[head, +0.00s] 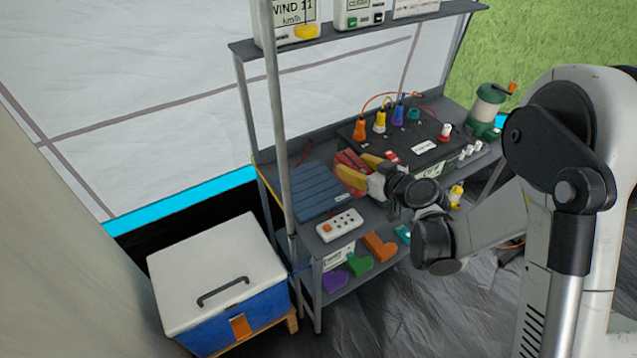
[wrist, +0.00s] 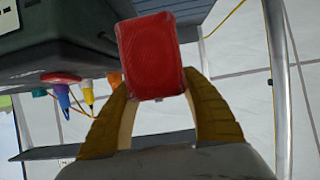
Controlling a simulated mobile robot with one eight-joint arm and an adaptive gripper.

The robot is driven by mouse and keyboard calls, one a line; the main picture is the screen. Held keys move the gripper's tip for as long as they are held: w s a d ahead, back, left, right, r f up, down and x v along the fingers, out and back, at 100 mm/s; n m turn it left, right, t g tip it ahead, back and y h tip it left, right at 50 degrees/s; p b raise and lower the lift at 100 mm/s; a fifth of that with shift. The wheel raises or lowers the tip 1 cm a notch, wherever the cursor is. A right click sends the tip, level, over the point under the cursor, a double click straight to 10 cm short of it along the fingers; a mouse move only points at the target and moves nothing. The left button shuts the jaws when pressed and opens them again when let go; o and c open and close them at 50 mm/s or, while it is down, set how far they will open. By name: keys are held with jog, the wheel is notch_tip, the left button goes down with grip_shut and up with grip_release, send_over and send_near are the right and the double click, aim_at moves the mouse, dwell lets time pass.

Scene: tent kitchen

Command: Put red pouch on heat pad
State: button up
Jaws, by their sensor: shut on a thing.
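The red pouch (wrist: 150,55) is held between the yellow fingers of my gripper (wrist: 160,105) in the wrist view. In the head view the pouch (head: 346,158) shows as a red patch by my gripper (head: 358,170), partly hidden by the fingers. A dark blue ribbed pad (head: 320,191), which looks like the heat pad, lies on the bench just left of my gripper. Its upper face looks bare. Part of a grey ribbed surface (wrist: 192,12) shows behind the pouch in the wrist view. The gap between pouch and bench is hard to judge.
A black box (head: 408,135) with coloured plugs stands behind and right of my gripper. A white socket strip (head: 339,225) lies in front of the pad. A tent pole (head: 281,120) rises near the pad's left side. A blue-and-white cooler (head: 222,275) stands lower left.

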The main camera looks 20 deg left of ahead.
jog(key=w+a+f+b, duration=0.1)
jog(key=a+f+b, duration=0.1)
jog(key=a+f, duration=0.1)
jog(key=w+a+f+b, duration=0.2)
jog(key=f, duration=0.2)
jog(key=w+a+f+b, duration=0.1)
jog(key=a+f, duration=0.2)
jog(key=shift+w+a+f+b, duration=0.15)
jog(key=shift+w+a+b, duration=0.2)
jog(key=shift+w+b, duration=0.05)
jog(key=o, duration=1.2)
